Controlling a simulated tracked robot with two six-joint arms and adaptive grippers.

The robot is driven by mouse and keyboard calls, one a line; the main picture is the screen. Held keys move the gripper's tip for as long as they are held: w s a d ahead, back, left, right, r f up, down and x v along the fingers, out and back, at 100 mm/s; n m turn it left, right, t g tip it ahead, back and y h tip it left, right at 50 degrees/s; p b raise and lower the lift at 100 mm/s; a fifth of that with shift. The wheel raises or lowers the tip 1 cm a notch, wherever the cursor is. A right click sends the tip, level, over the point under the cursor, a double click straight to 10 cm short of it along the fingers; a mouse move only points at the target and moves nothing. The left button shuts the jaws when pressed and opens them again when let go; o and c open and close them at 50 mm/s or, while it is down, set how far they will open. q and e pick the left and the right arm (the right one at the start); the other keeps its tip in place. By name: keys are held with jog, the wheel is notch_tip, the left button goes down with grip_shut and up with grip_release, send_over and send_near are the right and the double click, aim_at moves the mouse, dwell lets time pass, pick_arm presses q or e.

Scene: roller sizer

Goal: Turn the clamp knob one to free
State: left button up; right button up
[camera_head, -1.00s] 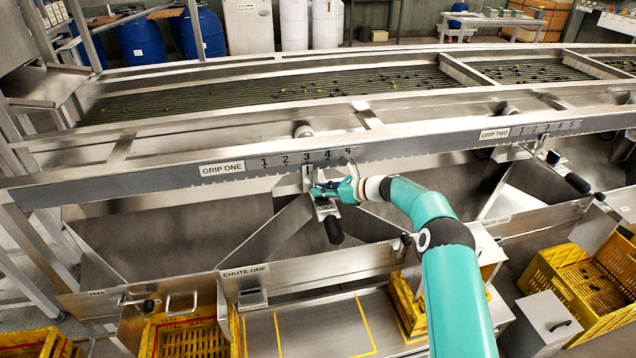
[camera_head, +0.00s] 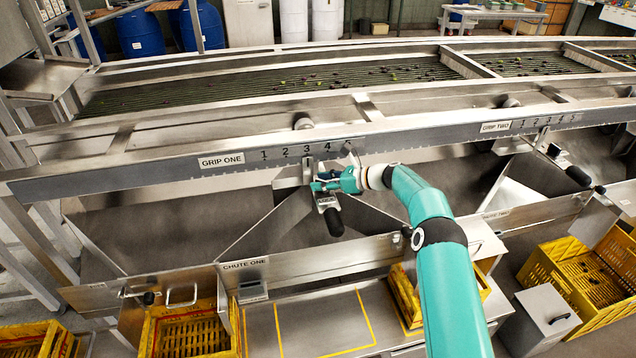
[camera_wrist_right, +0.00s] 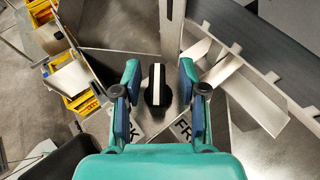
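The clamp knob one (camera_wrist_right: 156,86) is black with a white stripe along its top and shows in the right wrist view. It stands between the two fingers of my right gripper (camera_wrist_right: 159,98), which is open with a gap on each side of the knob. The plate below carries the word FREE (camera_wrist_right: 182,130) on the right and a partly hidden LOCK on the left. In the head view my right gripper (camera_head: 327,186) is at the carriage under the GRIP ONE scale (camera_head: 290,153) and hides the knob. My left gripper is not in view.
A black handle (camera_head: 334,222) hangs from the carriage just below the gripper. The long steel rail (camera_head: 120,183) runs above it. The CHUTE ONE panel (camera_head: 320,255) and yellow crates (camera_head: 190,335) are lower down. GRIP TWO (camera_head: 495,127) has its own carriage to the right.

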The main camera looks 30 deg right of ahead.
jog(key=v, duration=1.2)
jog(key=shift+f, duration=0.2)
